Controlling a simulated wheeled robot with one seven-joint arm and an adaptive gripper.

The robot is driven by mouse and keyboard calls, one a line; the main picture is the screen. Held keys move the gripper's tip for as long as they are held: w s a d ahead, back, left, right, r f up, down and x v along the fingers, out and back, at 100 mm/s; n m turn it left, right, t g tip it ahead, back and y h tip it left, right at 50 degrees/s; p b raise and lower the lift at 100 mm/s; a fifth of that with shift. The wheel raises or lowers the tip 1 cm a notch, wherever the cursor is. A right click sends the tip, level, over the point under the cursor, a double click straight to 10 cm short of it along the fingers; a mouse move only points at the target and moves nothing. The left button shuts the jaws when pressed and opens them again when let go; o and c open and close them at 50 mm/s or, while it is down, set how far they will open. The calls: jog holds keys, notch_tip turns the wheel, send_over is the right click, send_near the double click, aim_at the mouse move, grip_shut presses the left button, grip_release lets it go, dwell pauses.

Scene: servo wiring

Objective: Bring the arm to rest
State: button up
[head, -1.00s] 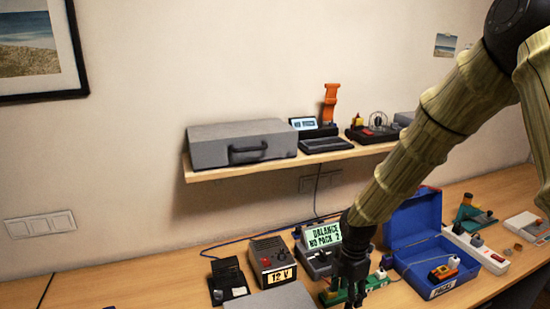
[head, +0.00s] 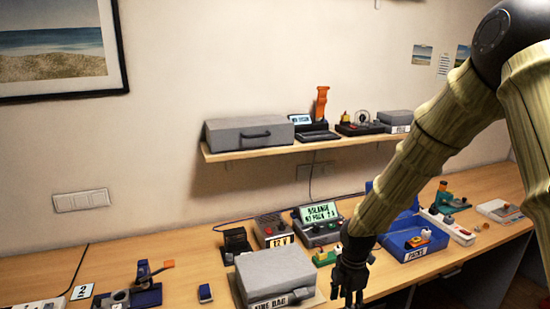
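My arm comes in from the upper right of the head view and slopes down to the lower middle. My gripper (head: 350,285) hangs at its end, pointing down, in front of the bench (head: 125,257) and just right of a grey case with a label that seems to read "FIRE BAG" (head: 277,268). The fingers are dark and small, and I see nothing clearly held between them. I cannot tell how wide they are apart, or whether they touch the bench.
Behind the gripper stand a charger with a green display (head: 321,212), a 12 V supply (head: 274,231) and an open blue box (head: 418,229). A shelf (head: 300,148) holds a grey case (head: 249,133).

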jog(key=s+f+m+b, duration=0.1)
jog(key=s+f+m, duration=0.2)
jog(key=s+f, duration=0.35)
jog(key=s+a+f+m+y+b, duration=0.1)
jog(key=s+f+m, duration=0.25)
jog(key=f, duration=0.55)
jog(key=s+f+m+b, duration=0.1)
jog(key=s+f+m, duration=0.3)
jog(key=f, duration=0.4)
jog(key=s+d+f+m+b, duration=0.1)
jog(key=s+f+m, duration=0.4)
jog(key=s, duration=0.5)
jog(key=s+d+f+m+h+b, duration=0.1)
jog(key=s+d+f+m+b, duration=0.1)
jog(key=s+f+m, duration=0.4)
jog(key=s+d, duration=0.1)
jog(key=s, duration=0.2)
jog(key=shift+s+d+f, duration=0.3)
jog(key=shift+s, duration=0.05)
